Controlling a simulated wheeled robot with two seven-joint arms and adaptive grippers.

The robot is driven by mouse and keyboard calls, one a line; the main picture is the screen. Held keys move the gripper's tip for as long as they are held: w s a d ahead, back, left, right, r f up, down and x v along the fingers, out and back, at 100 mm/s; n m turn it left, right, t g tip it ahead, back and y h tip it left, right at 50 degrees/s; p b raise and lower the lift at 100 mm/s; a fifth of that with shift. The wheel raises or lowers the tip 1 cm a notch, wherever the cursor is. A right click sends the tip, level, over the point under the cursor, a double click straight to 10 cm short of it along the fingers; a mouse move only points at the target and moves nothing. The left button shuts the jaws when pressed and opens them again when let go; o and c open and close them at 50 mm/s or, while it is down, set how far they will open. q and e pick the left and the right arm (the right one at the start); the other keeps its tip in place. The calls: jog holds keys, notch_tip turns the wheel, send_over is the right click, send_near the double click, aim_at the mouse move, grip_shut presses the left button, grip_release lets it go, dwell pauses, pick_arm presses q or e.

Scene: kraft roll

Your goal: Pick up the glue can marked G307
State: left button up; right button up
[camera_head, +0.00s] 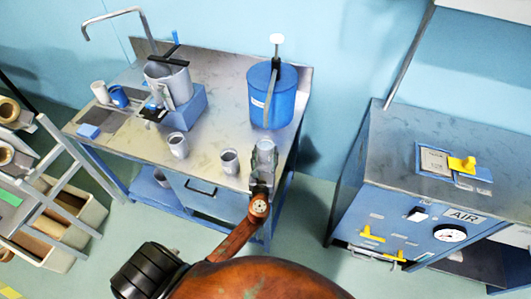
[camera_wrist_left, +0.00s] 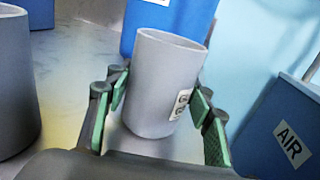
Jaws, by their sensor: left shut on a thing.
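A grey can (camera_wrist_left: 160,85) stands between the green-padded fingers of my left gripper (camera_wrist_left: 165,108) in the left wrist view. The gripper is shut on it, one finger on each side. Its white label (camera_wrist_left: 181,104) faces right and is partly hidden by a finger; I cannot read it in full. In the head view my left gripper (camera_head: 263,170) holds the can (camera_head: 265,147) at the front right of the metal bench. I cannot tell whether the can touches the bench. Other grey cans (camera_head: 229,162) and (camera_head: 178,145) stand to its left. My right gripper is not in view.
The metal bench (camera_head: 215,120) carries a large blue bucket (camera_head: 259,105) behind the held can and a grey pot (camera_head: 168,84) on a blue block. A blue cabinet (camera_head: 385,150) with an AIR label stands right, across a gap.

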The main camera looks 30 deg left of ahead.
pick_arm(q)
jog(key=c, duration=0.5)
jog(key=shift+r, duration=0.3)
